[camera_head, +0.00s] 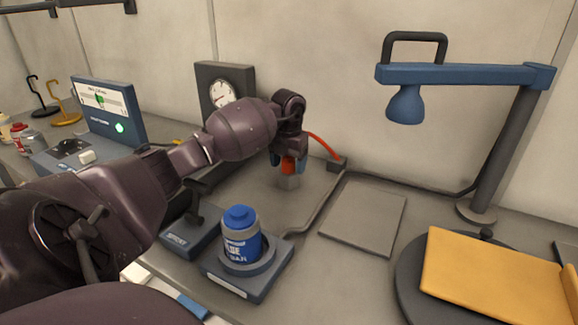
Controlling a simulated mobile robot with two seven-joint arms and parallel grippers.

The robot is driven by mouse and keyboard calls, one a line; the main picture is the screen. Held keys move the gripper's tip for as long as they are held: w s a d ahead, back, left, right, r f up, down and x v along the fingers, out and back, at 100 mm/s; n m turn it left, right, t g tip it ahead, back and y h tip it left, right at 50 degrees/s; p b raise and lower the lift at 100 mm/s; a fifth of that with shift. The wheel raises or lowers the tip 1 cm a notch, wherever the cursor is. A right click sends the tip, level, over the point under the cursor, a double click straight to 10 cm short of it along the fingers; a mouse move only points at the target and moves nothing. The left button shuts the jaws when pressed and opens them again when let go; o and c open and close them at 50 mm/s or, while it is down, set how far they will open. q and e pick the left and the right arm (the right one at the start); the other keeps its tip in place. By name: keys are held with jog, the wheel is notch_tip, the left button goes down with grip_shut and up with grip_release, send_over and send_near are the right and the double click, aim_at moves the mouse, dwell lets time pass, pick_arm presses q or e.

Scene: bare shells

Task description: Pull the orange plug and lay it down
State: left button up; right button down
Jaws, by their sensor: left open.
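The orange plug (288,166) stands upright at a small grey socket block (288,182) on the bench, and its red-orange cord (323,145) curves right to a dark box (338,163) by the wall. My left gripper (288,162) points down over the plug, with its fingers on either side of it. It is open. The wrist and fingers hide the plug's top, and I cannot tell whether the fingers touch it. My right gripper is not in view.
A blue bottle (240,236) stands on a grey base in front of my arm. A flat grey pad (363,217) lies clear at right. A blue lamp (405,104) and a yellow panel on a round dark base (408,290) stand further right. A gauge (222,93) stands behind.

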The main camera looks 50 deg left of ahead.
aim_at(288, 157)
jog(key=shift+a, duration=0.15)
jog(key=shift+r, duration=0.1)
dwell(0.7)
pick_arm(q)
jog(key=shift+c, duration=0.7)
jog(key=c, duration=1.1)
jog(key=shift+r, duration=0.4)
jog(key=shift+r+p, duration=0.6)
jog(key=shift+r, duration=0.6)
jog(key=shift+r+p, duration=0.35)
jog(key=shift+r, duration=1.05)
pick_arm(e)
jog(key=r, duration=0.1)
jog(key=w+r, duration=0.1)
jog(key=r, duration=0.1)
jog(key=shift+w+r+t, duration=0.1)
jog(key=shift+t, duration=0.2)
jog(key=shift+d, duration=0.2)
